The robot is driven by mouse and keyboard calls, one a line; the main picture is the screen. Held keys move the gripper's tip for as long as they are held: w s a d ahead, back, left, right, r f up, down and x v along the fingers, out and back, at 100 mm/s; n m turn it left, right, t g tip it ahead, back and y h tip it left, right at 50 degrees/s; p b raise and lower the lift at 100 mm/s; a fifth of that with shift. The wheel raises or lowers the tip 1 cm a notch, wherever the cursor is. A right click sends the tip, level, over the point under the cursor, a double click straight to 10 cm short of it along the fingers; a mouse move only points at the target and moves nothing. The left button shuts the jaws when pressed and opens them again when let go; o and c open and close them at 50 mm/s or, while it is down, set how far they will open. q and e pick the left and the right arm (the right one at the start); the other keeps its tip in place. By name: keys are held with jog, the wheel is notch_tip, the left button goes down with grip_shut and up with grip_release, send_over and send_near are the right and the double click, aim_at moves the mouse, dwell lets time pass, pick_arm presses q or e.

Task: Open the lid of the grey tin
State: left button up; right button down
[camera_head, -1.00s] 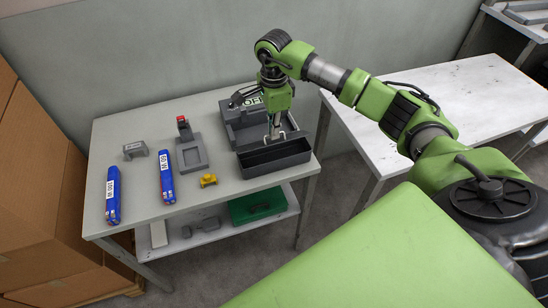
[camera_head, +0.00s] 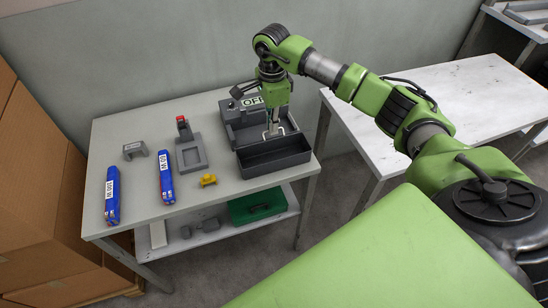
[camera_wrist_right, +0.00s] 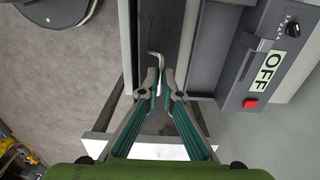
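No closed grey tin with a lid can be made out for certain. A dark grey open-topped box (camera_head: 277,163) stands at the right front of the table, and I see no lid on it. My right gripper (camera_head: 273,132) points down over the back edge of this box. In the right wrist view its teal fingers (camera_wrist_right: 160,88) are close together on a thin bent metal rod (camera_wrist_right: 157,60). The rod's bent end reaches past the fingertips over a dark channel. My left gripper is not in view.
A grey unit with an OFF sign (camera_head: 252,101) stands behind the box. Two blue labelled packs (camera_head: 112,195), a grey holder with a red top (camera_head: 190,154), a grey bracket (camera_head: 135,150) and a yellow piece (camera_head: 208,180) lie left. A green case (camera_head: 257,206) is on the lower shelf.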

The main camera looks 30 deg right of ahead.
jog(key=shift+w+r, duration=0.1)
jog(key=shift+w, duration=0.2)
jog(key=shift+w+d+r, duration=0.1)
jog(key=shift+w+d, duration=0.05)
jog(key=shift+w, duration=0.15)
jog(key=shift+w+b, duration=0.15)
jog(key=shift+b, duration=0.2)
jog(key=shift+w+d+r, duration=0.1)
jog(key=shift+w+d, duration=0.05)
jog(key=shift+w, duration=0.3)
jog(key=shift+w+b, duration=0.15)
jog(key=shift+b, duration=0.15)
jog(key=shift+w+d, duration=0.15)
jog(key=shift+w, duration=0.35)
dwell(0.3)
